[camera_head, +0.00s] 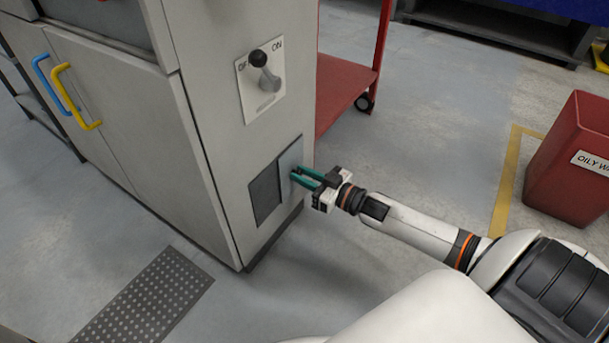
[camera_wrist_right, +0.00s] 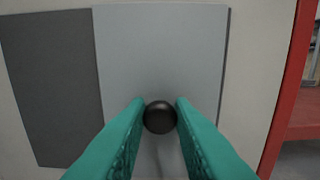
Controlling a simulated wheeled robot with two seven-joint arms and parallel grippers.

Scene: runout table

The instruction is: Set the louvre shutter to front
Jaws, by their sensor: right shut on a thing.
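The louvre shutter is a light grey plate (camera_head: 290,163) low on the side of the grey cabinet, beside a dark grey panel (camera_head: 265,193). In the right wrist view the plate (camera_wrist_right: 200,60) fills the middle and the dark panel (camera_wrist_right: 50,85) lies to its left. A round black knob (camera_wrist_right: 160,117) stands on the plate. My right gripper (camera_head: 296,176) has its green fingers on either side of the knob, shut on it; the fingers show in the right wrist view (camera_wrist_right: 160,120). The head view hides the knob behind the fingers. My left gripper is out of view.
An OFF/ON lever switch (camera_head: 264,75) sits above on the same cabinet face. Blue and yellow handles (camera_head: 75,97) are on the cabinet's other face. A red cart (camera_head: 345,90) stands behind, and a red bin (camera_head: 570,160) stands at right. The floor between is clear.

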